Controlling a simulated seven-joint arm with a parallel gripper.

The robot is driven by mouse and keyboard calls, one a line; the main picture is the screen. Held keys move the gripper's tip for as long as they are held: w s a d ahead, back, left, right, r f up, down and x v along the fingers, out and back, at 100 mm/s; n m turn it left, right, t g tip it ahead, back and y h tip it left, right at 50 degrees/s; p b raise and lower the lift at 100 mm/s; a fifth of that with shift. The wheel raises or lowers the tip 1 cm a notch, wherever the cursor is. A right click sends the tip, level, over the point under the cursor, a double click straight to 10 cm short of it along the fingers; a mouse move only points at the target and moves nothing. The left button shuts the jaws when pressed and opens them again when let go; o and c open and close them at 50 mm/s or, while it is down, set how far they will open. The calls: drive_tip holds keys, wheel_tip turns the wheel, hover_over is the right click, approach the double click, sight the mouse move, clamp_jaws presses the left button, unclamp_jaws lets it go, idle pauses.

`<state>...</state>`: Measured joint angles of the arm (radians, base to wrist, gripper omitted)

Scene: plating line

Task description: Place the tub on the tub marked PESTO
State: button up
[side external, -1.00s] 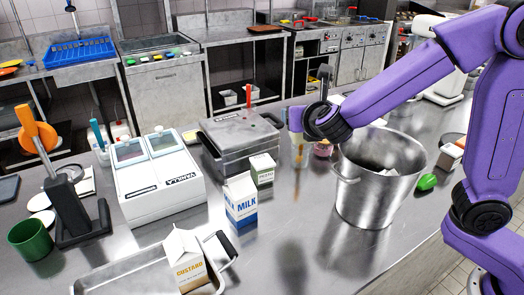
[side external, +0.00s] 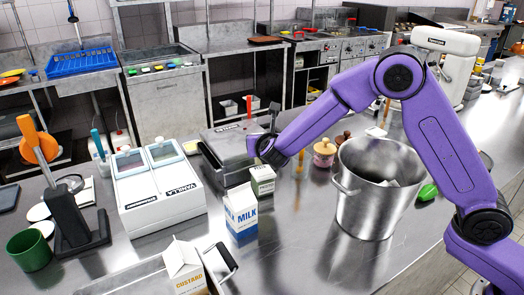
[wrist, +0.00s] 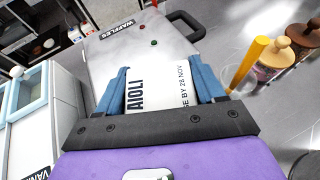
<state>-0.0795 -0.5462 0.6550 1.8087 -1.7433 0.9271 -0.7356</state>
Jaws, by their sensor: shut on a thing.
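My gripper (wrist: 160,84) has blue fingers and is shut on a white tub (wrist: 150,98) marked AIOLI, with a use-by date on it. In the side view the arm's end is just above a small pale tub (side external: 262,182) with dark green print, too small to read for sure, standing on the counter behind the milk carton. The held tub is hard to make out there. In the wrist view no tub marked PESTO shows; my gripper and the held tub cover that part. I cannot tell whether the two tubs touch.
A grey waffle maker (wrist: 150,45) stands close behind. A white twin-lid box (side external: 160,195) is to the left, a blue-and-white milk carton (side external: 240,212) in front. To the right are lidded jars (side external: 324,153) and a large metal bucket (side external: 365,205). A custard carton (side external: 183,265) is nearer the front.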

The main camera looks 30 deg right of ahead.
drive_tip(key=shift+w+f, duration=0.2)
drive_tip(key=shift+f, duration=1.55)
drive_tip(key=shift+f, duration=0.1)
drive_tip(key=o, duration=1.2)
drive_tip(key=shift+f, duration=0.1)
drive_tip(key=shift+s+a+r, duration=0.2)
drive_tip(key=shift+r, duration=0.05)
drive_tip(key=v, duration=1.1)
drive_tip(key=shift+s+r, duration=0.2)
drive_tip(key=shift+s, duration=0.05)
